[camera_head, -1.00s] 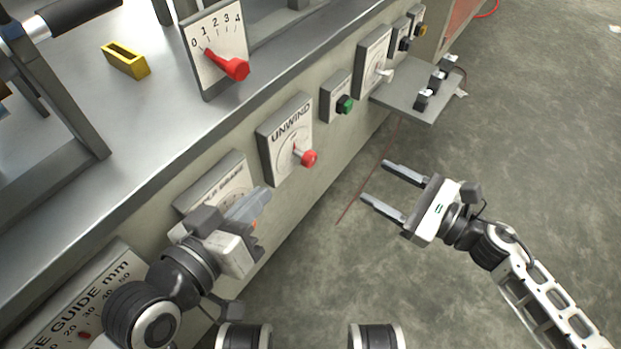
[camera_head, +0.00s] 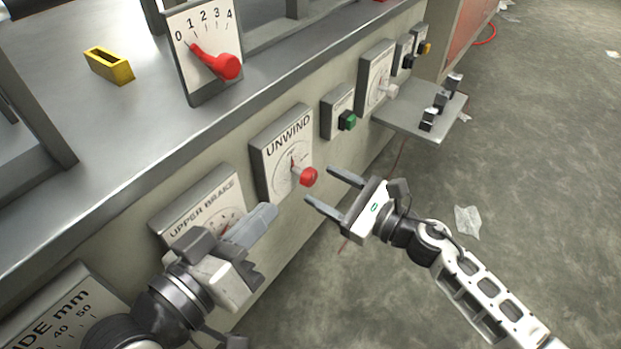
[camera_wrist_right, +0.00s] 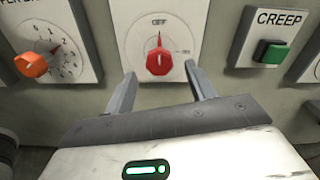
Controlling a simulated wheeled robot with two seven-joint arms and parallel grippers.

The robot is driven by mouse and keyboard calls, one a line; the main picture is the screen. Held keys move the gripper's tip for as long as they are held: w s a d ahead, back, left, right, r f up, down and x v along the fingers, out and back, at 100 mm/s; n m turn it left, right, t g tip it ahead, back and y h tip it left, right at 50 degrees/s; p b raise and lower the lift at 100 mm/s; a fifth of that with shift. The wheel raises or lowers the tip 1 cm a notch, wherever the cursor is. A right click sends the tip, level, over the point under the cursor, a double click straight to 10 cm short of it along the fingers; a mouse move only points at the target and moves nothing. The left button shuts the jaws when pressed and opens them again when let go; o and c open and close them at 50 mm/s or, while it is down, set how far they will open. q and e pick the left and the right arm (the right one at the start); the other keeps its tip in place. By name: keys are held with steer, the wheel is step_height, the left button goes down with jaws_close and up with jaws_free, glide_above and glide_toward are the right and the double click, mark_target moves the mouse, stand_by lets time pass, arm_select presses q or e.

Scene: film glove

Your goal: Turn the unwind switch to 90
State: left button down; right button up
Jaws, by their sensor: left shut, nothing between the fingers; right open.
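The unwind switch is a red knob (camera_head: 308,177) on a white dial plate labelled UNWIND (camera_head: 287,150) on the machine's front panel. In the right wrist view the red knob (camera_wrist_right: 159,62) has its pointer up, towards OFF; a second mark lies to the right. My right gripper (camera_head: 333,187) is open and faces the knob from the right. In the right wrist view its fingers (camera_wrist_right: 160,85) stand on either side below the knob, apart from it. My left gripper (camera_head: 268,213) is shut and empty in front of the upper brake dial.
The upper brake dial (camera_head: 203,208) is left of the switch, partly covered by my left gripper. A green CREEP button (camera_head: 347,121) is to the right. A grey shelf (camera_head: 405,122) juts out beyond it. A red lever (camera_head: 228,66) stands above.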

mark_target(314, 181)
steer(key=x, duration=0.3)
steer(key=shift+w+a, duration=0.2)
steer(key=shift+a, duration=0.1)
arm_select(q)
steer(key=shift+w+r, duration=0.15)
steer(key=shift+r, duration=0.05)
arm_select(e)
steer(key=shift+w+a, duration=0.2)
steer(key=shift+a, duration=0.1)
steer(key=shift+c, duration=0.2)
steer(key=c, duration=0.9)
